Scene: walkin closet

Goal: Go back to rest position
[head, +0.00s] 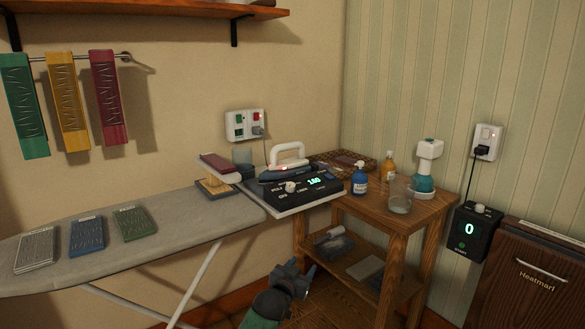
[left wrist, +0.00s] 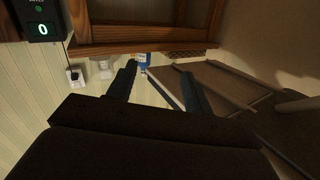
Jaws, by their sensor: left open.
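My left gripper (head: 297,271) shows low in the middle of the head view, below the iron's end of the ironing board and left of the wooden side table. In the left wrist view its two dark fingers (left wrist: 158,85) stand apart with nothing held between them. The fingers are clear of the table and the board. My right gripper is not in either view.
The ironing board (head: 180,213) holds folded cloths and an iron (head: 287,160) on a control stand. The wooden table (head: 425,215) carries bottles, a glass and a steamer (head: 426,165). A brown Heatmart cabinet (head: 530,285) stands at the right.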

